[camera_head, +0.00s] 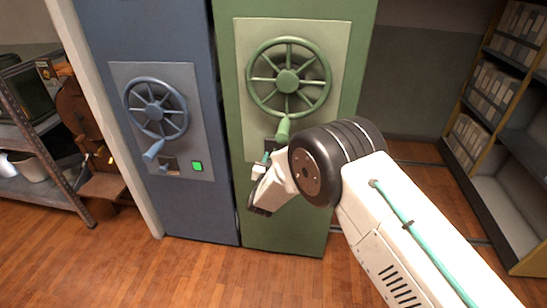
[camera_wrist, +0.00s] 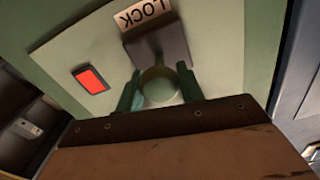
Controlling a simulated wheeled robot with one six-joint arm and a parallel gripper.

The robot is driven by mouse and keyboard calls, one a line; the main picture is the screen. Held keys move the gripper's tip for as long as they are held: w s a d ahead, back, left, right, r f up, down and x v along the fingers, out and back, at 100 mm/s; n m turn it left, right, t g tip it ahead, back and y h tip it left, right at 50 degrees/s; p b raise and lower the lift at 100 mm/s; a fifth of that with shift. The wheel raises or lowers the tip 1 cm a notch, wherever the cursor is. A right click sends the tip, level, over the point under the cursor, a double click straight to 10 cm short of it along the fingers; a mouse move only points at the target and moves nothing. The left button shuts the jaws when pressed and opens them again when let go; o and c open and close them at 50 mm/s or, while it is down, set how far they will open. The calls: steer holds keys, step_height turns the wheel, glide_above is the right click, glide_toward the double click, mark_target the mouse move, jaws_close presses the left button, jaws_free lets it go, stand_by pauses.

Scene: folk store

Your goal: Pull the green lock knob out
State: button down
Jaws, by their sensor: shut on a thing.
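The green lock knob (camera_wrist: 160,84) is a round knob below a grey block and a "LOCK" label in the wrist view. My gripper (camera_wrist: 158,92) has its two green fingers on either side of the knob and is shut on it. In the head view my gripper (camera_head: 267,160) is at the lower part of the green cabinet's plate, just below the green handwheel (camera_head: 288,80). There the knob is mostly hidden by my gripper. A red light (camera_wrist: 91,80) glows on the plate beside the knob in the wrist view.
The green cabinet (camera_head: 285,232) stands next to a blue cabinet (camera_head: 200,215) with its own wheel and a lit green light (camera_head: 197,166). A shelf with boxes (camera_head: 500,130) is on the right, and a metal rack (camera_head: 40,150) on the left. Wooden floor is clear in front.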

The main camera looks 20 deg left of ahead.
steer(key=shift+s+f, duration=0.15)
steer(key=shift+s, duration=0.05)
steer(key=c, duration=0.9)
jaws_free()
steer(key=shift+s, duration=0.1)
steer(key=v, duration=0.7)
steer(key=shift+s, duration=0.3)
steer(key=shift+d, duration=0.15)
